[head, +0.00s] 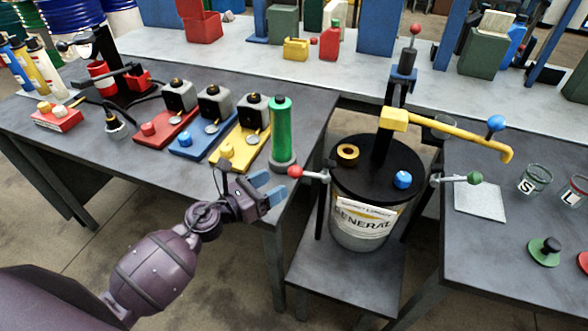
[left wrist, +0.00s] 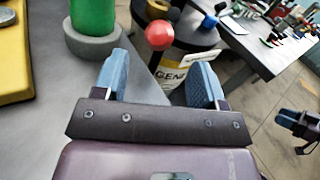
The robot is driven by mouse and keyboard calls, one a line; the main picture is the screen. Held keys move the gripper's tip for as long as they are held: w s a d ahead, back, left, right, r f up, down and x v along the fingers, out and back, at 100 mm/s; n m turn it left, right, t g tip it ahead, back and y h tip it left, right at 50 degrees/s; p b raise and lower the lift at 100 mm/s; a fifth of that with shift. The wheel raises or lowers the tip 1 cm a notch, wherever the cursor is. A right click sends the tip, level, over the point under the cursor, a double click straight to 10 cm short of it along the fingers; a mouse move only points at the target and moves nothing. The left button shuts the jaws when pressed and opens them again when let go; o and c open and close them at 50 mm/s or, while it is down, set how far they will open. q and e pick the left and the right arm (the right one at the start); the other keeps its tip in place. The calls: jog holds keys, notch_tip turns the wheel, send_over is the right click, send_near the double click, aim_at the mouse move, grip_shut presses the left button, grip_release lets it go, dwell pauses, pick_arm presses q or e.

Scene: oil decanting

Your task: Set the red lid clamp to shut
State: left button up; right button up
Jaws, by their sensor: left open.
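The red lid clamp (head: 296,171) is a red ball on a short pale lever at the left rim of the drum's black lid (head: 378,172). Its lever points out to the left, roughly level. The clamp's red ball also shows in the left wrist view (left wrist: 160,36), ahead of and between the fingertips. My left gripper (head: 268,189) has blue fingers and is open and empty, just left of and slightly below the red ball, apart from it. What looks like my right gripper (left wrist: 298,123) is small at the right edge of the left wrist view; its opening is unclear.
The GENERAL drum (head: 362,222) stands on a low stand between two tables. A green cylinder (head: 281,125) on a grey base stands close behind my left gripper. A yellow pump lever (head: 460,133) and a green-ball clamp (head: 473,178) extend right from the drum.

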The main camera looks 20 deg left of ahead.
aim_at(289, 175)
pick_arm(q)
jog(key=x, duration=0.7)
jog(key=shift+w+d+p, duration=0.1)
jog(key=shift+w+p, duration=0.15)
jog(key=shift+p, duration=0.05)
jog(key=shift+c, duration=0.4)
